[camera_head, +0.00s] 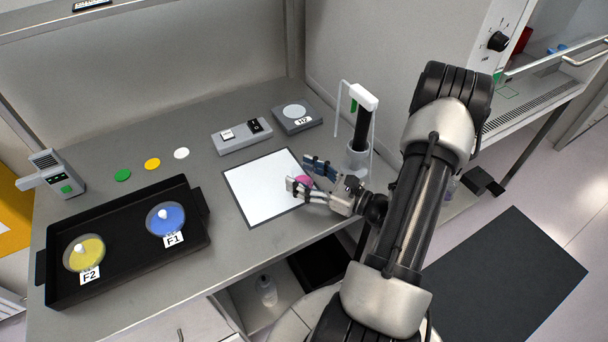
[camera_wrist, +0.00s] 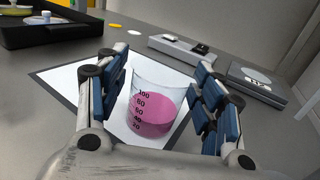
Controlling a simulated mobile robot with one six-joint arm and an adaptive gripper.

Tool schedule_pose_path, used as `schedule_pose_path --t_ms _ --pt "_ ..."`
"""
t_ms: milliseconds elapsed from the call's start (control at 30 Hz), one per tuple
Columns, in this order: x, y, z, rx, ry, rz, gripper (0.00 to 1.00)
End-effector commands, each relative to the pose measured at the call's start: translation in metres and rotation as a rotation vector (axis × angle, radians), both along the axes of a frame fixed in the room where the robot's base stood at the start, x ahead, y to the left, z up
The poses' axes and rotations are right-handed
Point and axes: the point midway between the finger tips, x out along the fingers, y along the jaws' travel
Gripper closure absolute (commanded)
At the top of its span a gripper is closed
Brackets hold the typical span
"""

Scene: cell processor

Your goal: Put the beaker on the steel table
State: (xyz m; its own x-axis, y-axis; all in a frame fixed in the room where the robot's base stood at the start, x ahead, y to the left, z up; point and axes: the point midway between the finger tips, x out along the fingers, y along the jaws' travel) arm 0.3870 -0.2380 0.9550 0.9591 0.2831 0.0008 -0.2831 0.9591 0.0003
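The beaker (camera_wrist: 152,103) is clear, with black graduation marks and pink liquid. It also shows in the head view (camera_head: 304,182), partly hidden by my fingers. It appears to stand at the near right part of the white dark-bordered mat (camera_head: 262,187), which lies on the steel table (camera_head: 208,190). My gripper (camera_head: 309,178) reaches in from the right, low over the table. In the wrist view my gripper's blue-padded fingers (camera_wrist: 162,95) are spread on either side of the beaker, with gaps visible on both sides.
A black tray (camera_head: 128,268) with a yellow dish and a blue dish is on the left. Green, yellow and white discs lie behind it. Two grey devices (camera_head: 242,136) (camera_head: 297,117) stand behind the mat. A pipette stand (camera_head: 361,125) is close behind my gripper. Bare table lies left of the mat.

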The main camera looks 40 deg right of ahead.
Motion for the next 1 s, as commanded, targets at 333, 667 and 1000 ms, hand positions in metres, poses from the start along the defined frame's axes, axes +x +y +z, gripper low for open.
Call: schedule_pose_path --t_ms 333,667,1000 --pt "0.0 0.0 0.002 0.0 0.0 0.0 0.36" --pt "-0.05 -0.017 0.006 0.001 0.001 -0.007 0.36" --pt "-0.107 -0.032 0.004 0.0 0.0 -0.003 0.36"
